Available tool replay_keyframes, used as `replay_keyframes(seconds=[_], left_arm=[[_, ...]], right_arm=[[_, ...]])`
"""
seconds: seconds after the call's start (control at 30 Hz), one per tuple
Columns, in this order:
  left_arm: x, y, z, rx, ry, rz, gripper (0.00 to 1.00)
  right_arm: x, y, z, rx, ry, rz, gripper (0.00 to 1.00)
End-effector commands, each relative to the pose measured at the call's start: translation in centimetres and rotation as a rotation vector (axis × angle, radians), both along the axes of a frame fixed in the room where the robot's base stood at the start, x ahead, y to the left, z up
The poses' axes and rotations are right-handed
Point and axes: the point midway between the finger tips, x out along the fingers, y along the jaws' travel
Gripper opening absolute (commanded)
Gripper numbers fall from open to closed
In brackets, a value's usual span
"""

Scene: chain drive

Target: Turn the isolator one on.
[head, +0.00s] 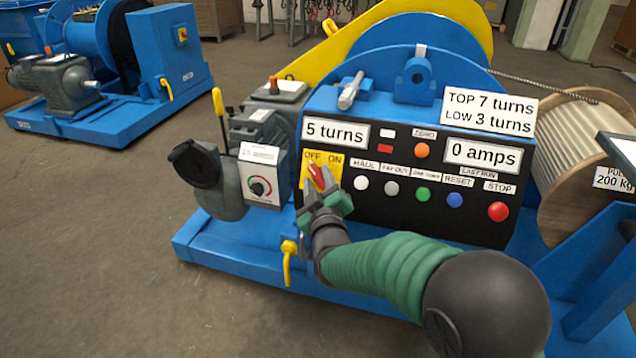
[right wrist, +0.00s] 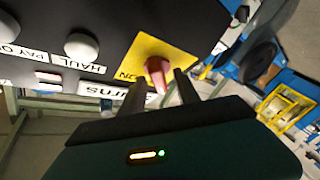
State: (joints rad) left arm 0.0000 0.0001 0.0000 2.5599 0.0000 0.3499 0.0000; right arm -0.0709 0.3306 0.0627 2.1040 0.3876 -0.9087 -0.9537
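The isolator is a red knob (head: 316,176) on a yellow plate (head: 335,163) marked OFF and ON, at the left of the black control panel. The knob's upper end leans to the left, toward OFF. My right gripper (head: 322,193) is at the knob, with its fingers reaching up from below. In the right wrist view the red knob (right wrist: 157,72) stands between the two dark fingers of the right gripper (right wrist: 162,90). The fingers are apart, with narrow gaps beside the knob; firm contact is not visible. My left gripper is not in view.
Right of the knob sit a white button (head: 361,183), a grey, a green (head: 422,194), a blue and a red stop button (head: 498,212). Displays read "5 turns" (head: 335,134) and "0 amps" (head: 483,155). A grey box with a dial (head: 262,187) stands to the left.

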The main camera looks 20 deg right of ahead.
Motion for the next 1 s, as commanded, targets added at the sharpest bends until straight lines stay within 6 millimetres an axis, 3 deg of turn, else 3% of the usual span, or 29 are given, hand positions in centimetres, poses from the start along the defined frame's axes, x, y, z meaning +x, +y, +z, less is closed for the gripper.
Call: replay_keyframes(seconds=[0.07,0.33,1.0], left_arm=[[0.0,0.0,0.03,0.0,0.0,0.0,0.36],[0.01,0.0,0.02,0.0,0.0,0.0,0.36],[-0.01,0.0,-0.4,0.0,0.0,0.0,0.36]], right_arm=[[-0.02,0.01,0.02,0.0,0.0,0.0,0.36],[-0.04,0.03,0.0,0.0,0.0,0.0,0.0],[0.0,0.32,-0.42,0.091,-0.055,-0.05,0.0]])
